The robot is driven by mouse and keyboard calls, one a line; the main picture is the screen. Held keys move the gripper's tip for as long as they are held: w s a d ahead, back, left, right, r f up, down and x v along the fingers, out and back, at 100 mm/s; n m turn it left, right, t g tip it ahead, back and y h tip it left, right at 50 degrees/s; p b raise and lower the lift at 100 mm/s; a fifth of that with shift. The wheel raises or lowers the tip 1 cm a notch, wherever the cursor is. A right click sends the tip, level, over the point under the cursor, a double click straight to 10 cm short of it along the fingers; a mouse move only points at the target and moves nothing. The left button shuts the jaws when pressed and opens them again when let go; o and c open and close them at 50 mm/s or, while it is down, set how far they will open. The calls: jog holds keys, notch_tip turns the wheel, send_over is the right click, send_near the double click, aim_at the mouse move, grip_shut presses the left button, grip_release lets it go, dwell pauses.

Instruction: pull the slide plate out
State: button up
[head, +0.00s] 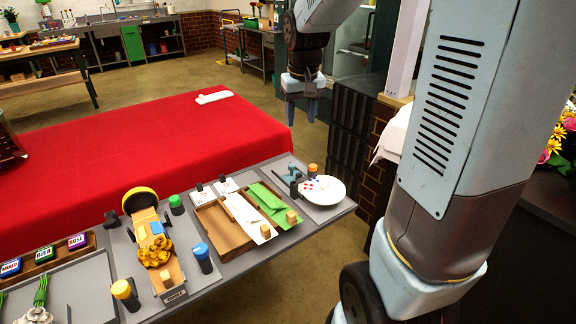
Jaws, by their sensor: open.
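My gripper (302,101) hangs in the upper middle of the head view, pointing down. Its two blue fingers are apart with nothing seen between them. It is beyond the grey station table and well apart from the things on it. I cannot tell for sure which part is the slide plate. A narrow wooden unit (172,269) on the table has a small wooden block and a front label; yellow flowers lie on it. A wooden tray (221,228) stands to its right. A white sheet (246,214) and a green sheet (271,205) there each have a wooden block at the near end.
A white bowl (322,189) with coloured dots stands at the table's right end. Yellow-, blue- and green-capped pots surround the wooden unit, including a blue-capped pot (202,257). A red-covered table (150,135) lies behind. Dark drawers (348,135) stand right of my gripper.

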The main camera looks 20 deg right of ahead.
jog(key=g, duration=0.2)
send_near(292, 165)
notch_tip(292, 165, down, 11)
jog(key=shift+s+d+r, duration=0.1)
jog(key=shift+r, duration=0.05)
dwell(0.3)
jog(key=shift+c, duration=0.2)
grip_shut()
dwell(0.4)
